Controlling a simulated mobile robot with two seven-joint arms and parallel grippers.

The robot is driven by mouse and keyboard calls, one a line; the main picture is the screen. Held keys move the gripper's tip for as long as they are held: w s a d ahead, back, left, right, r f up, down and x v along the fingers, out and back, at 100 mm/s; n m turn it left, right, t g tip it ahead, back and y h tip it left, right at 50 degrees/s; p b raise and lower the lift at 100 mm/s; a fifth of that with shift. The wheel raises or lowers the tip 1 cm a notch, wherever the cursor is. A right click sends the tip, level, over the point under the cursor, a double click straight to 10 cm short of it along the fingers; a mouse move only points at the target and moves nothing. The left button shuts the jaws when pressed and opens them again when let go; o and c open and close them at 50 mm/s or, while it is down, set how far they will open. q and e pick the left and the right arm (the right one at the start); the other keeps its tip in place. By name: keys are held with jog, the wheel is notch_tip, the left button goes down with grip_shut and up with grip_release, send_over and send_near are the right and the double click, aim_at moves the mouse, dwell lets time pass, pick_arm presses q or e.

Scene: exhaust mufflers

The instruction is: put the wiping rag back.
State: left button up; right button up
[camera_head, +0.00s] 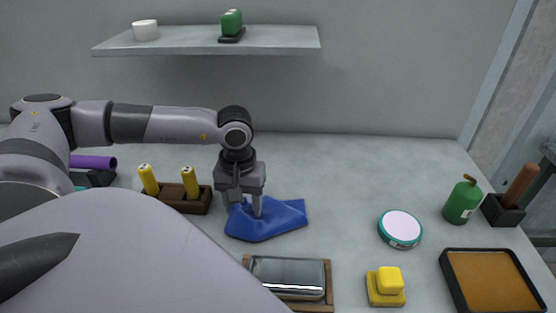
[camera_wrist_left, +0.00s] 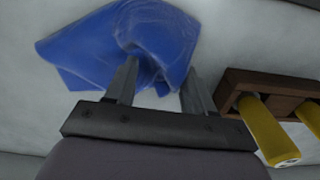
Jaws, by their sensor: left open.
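The wiping rag is a crumpled blue cloth (camera_head: 280,217) lying on the table in the middle of the head view. It also fills the upper left of the left wrist view (camera_wrist_left: 85,52). My left gripper (camera_head: 248,211) points down over the rag's left part, with its fingers apart. In the left wrist view its fingertips (camera_wrist_left: 160,75) reach to the cloth, one in front of it and one at its right edge. I cannot tell whether they touch the cloth. My right gripper is not in view.
A brown wooden holder (camera_head: 182,204) with yellow-handled items stands just left of the rag. A muffler in a wooden cradle (camera_head: 328,292) lies in front. To the right are a round tin (camera_head: 400,228), a yellow block (camera_head: 386,287), a green bottle (camera_head: 463,201) and a black-rimmed tray (camera_head: 448,268).

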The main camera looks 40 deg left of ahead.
pick_arm(q)
jog(key=shift+s+a+r+p, duration=0.1)
jog(key=shift+s+r+p, duration=0.1)
jog(key=shift+r+p, duration=0.3)
jog(key=shift+s+a+r+p, duration=0.15)
jog(key=shift+s+r, duration=0.1)
jog(key=shift+r, duration=0.5)
jog(key=shift+s+r+p, duration=0.2)
jog(key=shift+r+p, duration=0.15)
jog(key=shift+r, duration=0.25)
notch_tip(320, 180, up, 6)
jog(key=s+p, duration=0.1)
jog(key=s, duration=0.1)
jog(key=shift+s+a, duration=0.35)
jog(key=shift+a, duration=0.05)
jog(key=shift+d, duration=0.15)
jog(key=c, duration=0.7)
jog(key=d+f, duration=0.3)
jog(key=d, duration=0.1)
jog(key=shift+f, duration=0.2)
grip_shut()
jog(key=shift+f, duration=0.95)
jog(key=shift+w+f, duration=0.1)
jog(key=shift+f, duration=0.45)
